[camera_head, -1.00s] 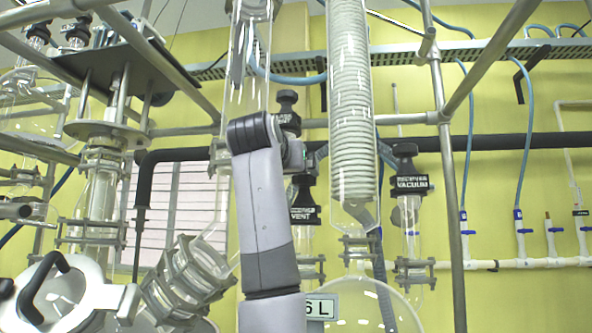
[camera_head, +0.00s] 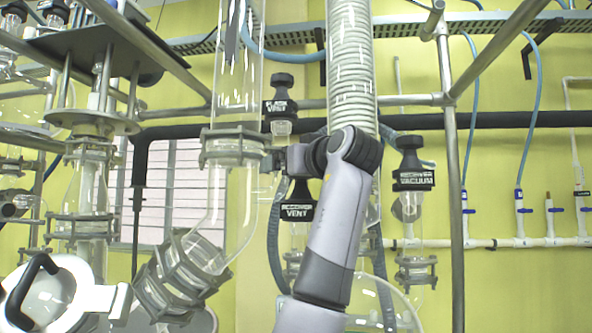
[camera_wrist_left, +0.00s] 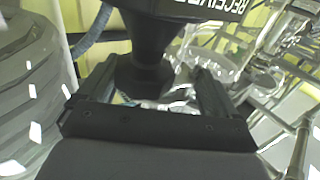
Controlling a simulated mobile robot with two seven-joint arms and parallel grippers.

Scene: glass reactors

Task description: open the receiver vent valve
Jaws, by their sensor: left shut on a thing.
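The receiver vent valve has a black label plate reading VENT (camera_head: 297,212) near the middle of the head view, with its black knob partly hidden behind my arm. My left gripper (camera_head: 276,160) is just above the plate. In the left wrist view, its two fingers (camera_wrist_left: 150,92) stand on either side of the black, tapered valve knob (camera_wrist_left: 148,62) and are shut on it. The plate (camera_wrist_left: 210,8) shows the start of RECEIVER at the top. How far the knob is turned cannot be seen. My right gripper is not in view.
A wide glass tube (camera_head: 235,190) stands left of the gripper and a coiled condenser (camera_head: 350,70) above my arm. The receiver vacuum valve (camera_head: 412,180) stands to the right. Another vent valve (camera_head: 281,105) is above the gripper. A metal post (camera_head: 452,200) stands farther right.

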